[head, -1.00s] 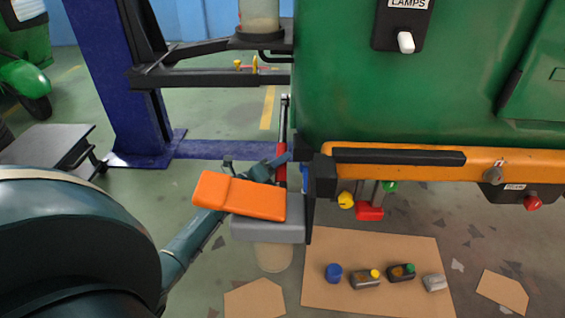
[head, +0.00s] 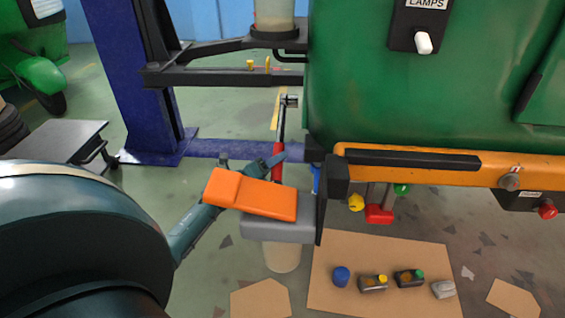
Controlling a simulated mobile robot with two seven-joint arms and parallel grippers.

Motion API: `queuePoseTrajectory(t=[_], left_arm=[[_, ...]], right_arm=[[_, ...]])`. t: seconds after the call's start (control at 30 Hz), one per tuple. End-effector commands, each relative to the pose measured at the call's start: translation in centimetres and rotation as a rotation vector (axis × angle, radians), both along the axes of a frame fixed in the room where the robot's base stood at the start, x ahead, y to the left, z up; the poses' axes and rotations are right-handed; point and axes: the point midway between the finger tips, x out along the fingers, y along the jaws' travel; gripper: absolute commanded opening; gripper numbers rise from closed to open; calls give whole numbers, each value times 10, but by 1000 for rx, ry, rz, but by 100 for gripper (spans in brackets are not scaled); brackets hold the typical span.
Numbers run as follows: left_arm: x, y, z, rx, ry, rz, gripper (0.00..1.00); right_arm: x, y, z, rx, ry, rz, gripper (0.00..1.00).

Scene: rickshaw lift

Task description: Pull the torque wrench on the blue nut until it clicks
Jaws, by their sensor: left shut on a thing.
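The torque wrench shows in the head view as a dark shaft with a red handle (head: 278,172) and a metal head at its far end beside the green vehicle body. My left gripper (head: 273,162) is shut at the red handle, its fingers partly hidden by the orange pad in front. I cannot make out the blue nut at the wrench head. A small blue part (head: 316,178) shows behind the dark bracket, but I cannot tell what it is. My right gripper is not in view.
A blue lift post (head: 130,80) stands behind. Cardboard (head: 385,295) with bottles lies below.

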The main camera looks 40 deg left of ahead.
Motion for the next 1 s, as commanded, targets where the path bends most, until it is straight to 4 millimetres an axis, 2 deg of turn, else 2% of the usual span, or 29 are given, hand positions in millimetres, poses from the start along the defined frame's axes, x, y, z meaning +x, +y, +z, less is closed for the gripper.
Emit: queuePoseTrajectory(t=[0.53, 1.0], left_arm=[[-21, 35, 2, 1, -6, -1, 0], [-23, 39, 3, 1, -6, -1, 0]], right_arm=[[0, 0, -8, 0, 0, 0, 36], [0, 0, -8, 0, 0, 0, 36]])
